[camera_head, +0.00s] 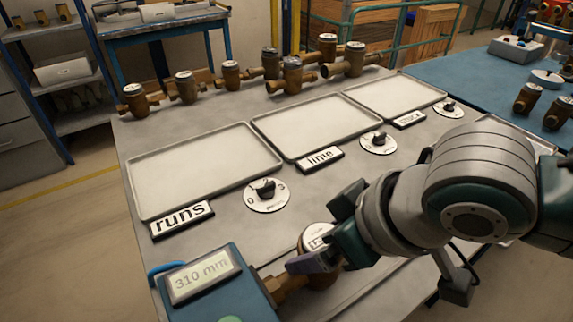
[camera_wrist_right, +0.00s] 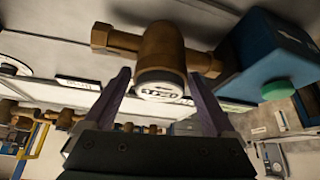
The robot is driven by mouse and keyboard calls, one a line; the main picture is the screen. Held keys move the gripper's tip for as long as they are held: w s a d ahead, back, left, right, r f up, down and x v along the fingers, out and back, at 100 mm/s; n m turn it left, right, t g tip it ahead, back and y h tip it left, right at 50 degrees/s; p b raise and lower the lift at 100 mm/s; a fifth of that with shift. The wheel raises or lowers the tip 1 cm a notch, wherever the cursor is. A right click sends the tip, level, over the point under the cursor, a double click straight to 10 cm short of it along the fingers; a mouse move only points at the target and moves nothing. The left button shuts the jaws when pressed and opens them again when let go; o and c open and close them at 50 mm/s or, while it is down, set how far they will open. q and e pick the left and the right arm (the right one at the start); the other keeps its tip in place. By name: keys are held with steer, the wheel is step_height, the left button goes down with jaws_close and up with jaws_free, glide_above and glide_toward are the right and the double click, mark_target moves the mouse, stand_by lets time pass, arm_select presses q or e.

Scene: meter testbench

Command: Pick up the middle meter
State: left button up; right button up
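A brass meter (camera_head: 316,240) with a white round face lies at the table's front, beside the teal box with the "310 mm" display. My right gripper (camera_head: 330,246) is at this meter and partly hides it. In the right wrist view the meter (camera_wrist_right: 163,50) shows its face between the tips of my open right gripper (camera_wrist_right: 161,95), with gaps on both sides. Several more brass meters stand along the table's back edge, among them one at the left (camera_head: 184,87) and one in the rear group (camera_head: 292,76). I cannot tell which is the middle meter. My left gripper is not in view.
Each has a dial (camera_head: 267,208) in front. The teal display box (camera_head: 215,290) stands close left of my right gripper. A blue table is at right.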

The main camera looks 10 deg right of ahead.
jaws_close()
stand_by(0.5)
steer(key=shift+r, duration=0.1)
